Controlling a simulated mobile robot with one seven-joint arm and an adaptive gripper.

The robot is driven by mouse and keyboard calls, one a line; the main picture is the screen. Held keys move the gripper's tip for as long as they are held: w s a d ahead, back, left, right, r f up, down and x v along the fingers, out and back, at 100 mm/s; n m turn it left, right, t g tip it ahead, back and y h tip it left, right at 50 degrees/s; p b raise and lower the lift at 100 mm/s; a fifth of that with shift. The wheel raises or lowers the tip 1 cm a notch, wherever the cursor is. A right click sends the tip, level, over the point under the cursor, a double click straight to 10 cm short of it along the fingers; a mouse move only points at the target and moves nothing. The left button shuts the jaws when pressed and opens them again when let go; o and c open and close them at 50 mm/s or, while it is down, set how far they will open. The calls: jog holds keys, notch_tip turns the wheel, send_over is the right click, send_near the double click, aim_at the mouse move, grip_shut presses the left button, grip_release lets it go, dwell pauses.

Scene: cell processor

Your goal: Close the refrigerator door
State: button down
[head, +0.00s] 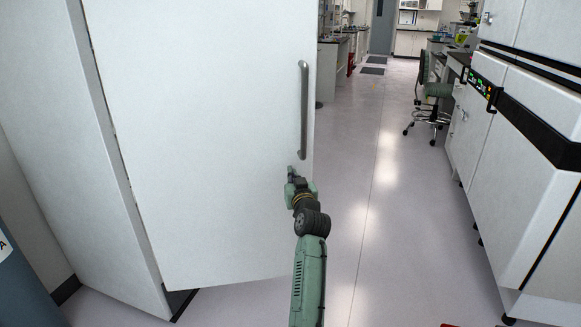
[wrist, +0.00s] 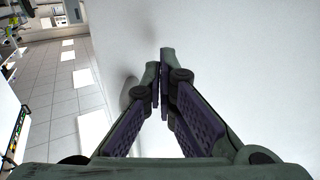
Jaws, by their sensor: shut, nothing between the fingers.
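The white refrigerator door (head: 210,130) fills the left and middle of the head view, with a vertical grey handle (head: 303,110) near its right edge. The door stands out from the white cabinet body (head: 85,170) on the left, with a narrow dark line between them. My gripper (head: 291,174) is just below the handle, in front of the door's face near its right edge. In the wrist view my gripper (wrist: 166,54) is shut and empty, its fingertips close to a white surface (wrist: 235,60). I cannot tell whether they touch it.
A clear floor aisle (head: 365,180) runs away to the right of the door. A white appliance with a lit panel (head: 483,85) stands on the right. A lab chair (head: 435,95) is farther back, near benches.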

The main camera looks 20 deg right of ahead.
jog(key=shift+w+d+p, duration=0.15)
jog(key=shift+w+p, duration=0.25)
jog(key=shift+w, duration=1.6)
